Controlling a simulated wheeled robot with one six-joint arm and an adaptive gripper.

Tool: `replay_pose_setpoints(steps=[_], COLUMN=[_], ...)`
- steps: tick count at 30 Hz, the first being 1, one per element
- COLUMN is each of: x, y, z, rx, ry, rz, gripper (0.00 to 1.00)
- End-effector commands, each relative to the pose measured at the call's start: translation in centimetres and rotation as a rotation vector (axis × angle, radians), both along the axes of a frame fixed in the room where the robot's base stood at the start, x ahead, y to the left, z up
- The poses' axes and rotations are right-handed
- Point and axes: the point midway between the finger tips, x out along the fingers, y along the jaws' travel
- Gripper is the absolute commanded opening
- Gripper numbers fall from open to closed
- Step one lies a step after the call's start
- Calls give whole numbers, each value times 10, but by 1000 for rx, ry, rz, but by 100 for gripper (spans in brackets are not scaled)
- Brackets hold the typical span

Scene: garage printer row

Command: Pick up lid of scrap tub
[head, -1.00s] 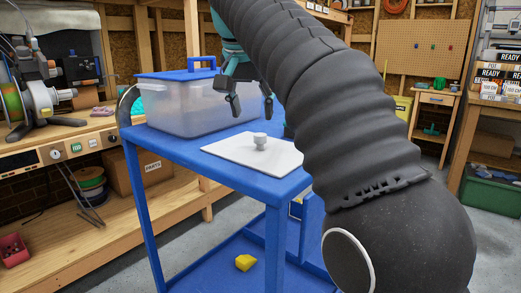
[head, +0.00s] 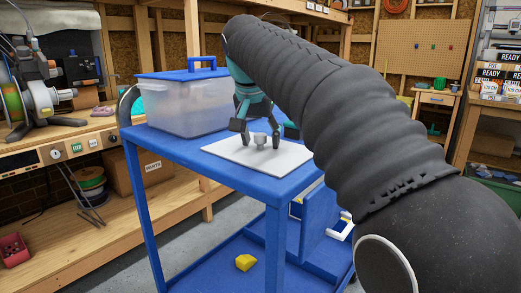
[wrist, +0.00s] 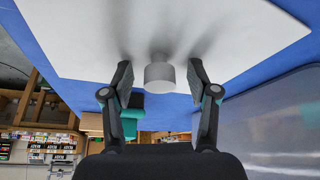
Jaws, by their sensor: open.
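A flat white lid (head: 225,150) with a short grey knob (head: 260,139) lies on the blue cart's top. A translucent tub (head: 180,108) stands behind it to the left, closed by a blue lid (head: 165,75) with a raised handle (head: 202,62). My gripper (head: 257,135) is open and low over the white lid, with its fingers on either side of the knob. In the wrist view the knob (wrist: 160,73) sits between the two spread fingertips (wrist: 158,76), with a gap to each. The white lid (wrist: 80,30) fills much of that view.
The blue cart (head: 170,155) has a lower shelf with a yellow piece (head: 245,262) on it. A wooden bench (head: 100,205) with a spool and machines runs along the left. The tub's wall (wrist: 285,135) is close beside my gripper in the wrist view.

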Motion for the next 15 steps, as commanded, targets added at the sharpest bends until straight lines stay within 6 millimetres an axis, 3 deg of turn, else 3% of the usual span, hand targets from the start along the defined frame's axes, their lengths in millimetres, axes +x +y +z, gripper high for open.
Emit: replay_pose_setpoints(steps=[3, 4, 9, 11, 15], x=[0, 0, 0, 0, 0], y=[0, 0, 0, 0, 0], z=[0, 0, 0, 0, 0], rx=[0, 0, 0, 0, 0], ry=[0, 0, 1, 1, 1], rz=[0, 0, 0, 0, 0], gripper=[60, 55, 12, 0, 0])
